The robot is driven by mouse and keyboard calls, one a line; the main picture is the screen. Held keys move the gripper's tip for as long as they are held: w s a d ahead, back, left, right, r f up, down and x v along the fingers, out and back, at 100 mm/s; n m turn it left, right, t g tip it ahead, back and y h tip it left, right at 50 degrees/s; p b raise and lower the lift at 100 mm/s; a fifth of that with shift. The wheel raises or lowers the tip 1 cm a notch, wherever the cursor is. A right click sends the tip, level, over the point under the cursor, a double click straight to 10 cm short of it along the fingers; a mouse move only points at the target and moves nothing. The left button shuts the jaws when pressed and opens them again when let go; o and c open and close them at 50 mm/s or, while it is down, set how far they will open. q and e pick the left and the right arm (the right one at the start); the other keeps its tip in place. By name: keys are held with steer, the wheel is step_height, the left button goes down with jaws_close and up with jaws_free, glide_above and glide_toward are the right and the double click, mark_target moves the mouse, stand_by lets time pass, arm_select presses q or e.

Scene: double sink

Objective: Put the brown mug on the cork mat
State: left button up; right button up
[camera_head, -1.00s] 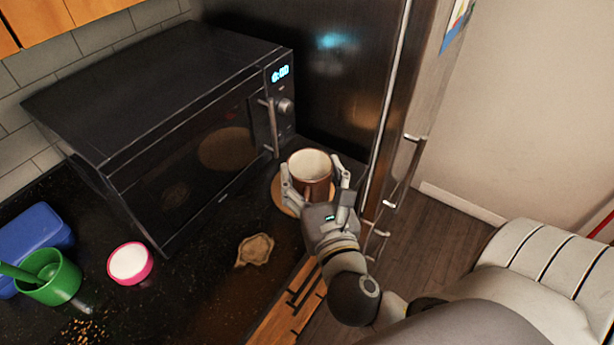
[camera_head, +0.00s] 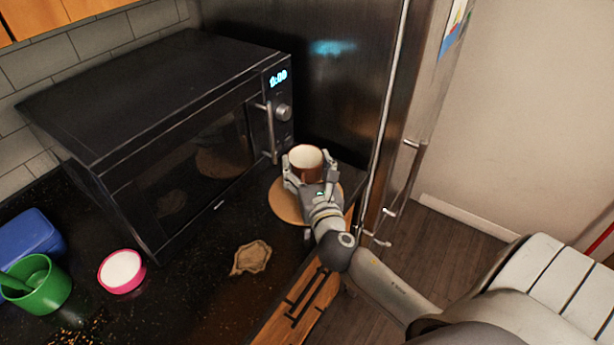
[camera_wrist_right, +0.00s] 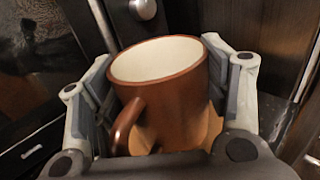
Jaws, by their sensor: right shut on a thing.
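The brown mug (camera_head: 307,163), with a pale inside, is upright or nearly so between the two fingers of my right gripper (camera_head: 309,170). In the right wrist view the mug (camera_wrist_right: 170,95) fills the space between the fingers, and its handle points towards the palm. The round cork mat (camera_head: 284,207) lies on the dark counter in front of the microwave. The mug appears over the mat's far part; its base is hidden, so I cannot tell whether it touches. A bit of the mat (camera_wrist_right: 214,124) shows below the mug in the wrist view. My left gripper is out of view.
The black microwave (camera_head: 150,110) stands close on the left, its handle near the mug. The dark fridge (camera_head: 335,90) stands close behind and right. A tan flat item (camera_head: 251,258), a pink-rimmed bowl (camera_head: 122,271) and a green cup (camera_head: 42,290) are on the counter.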

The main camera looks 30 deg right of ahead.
mark_target(307, 176)
step_height(307, 176, down, 3)
steer(key=shift+r, duration=0.15)
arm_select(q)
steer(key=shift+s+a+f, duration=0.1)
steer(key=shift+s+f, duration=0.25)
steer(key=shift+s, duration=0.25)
arm_select(e)
steer(key=shift+f+b, duration=0.3)
steer(key=shift+b, duration=0.05)
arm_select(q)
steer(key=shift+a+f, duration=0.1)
arm_select(e)
steer(key=o, duration=1.2)
steer(key=shift+o, duration=0.2)
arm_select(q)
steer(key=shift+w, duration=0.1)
arm_select(e)
steer(key=shift+r, duration=0.1)
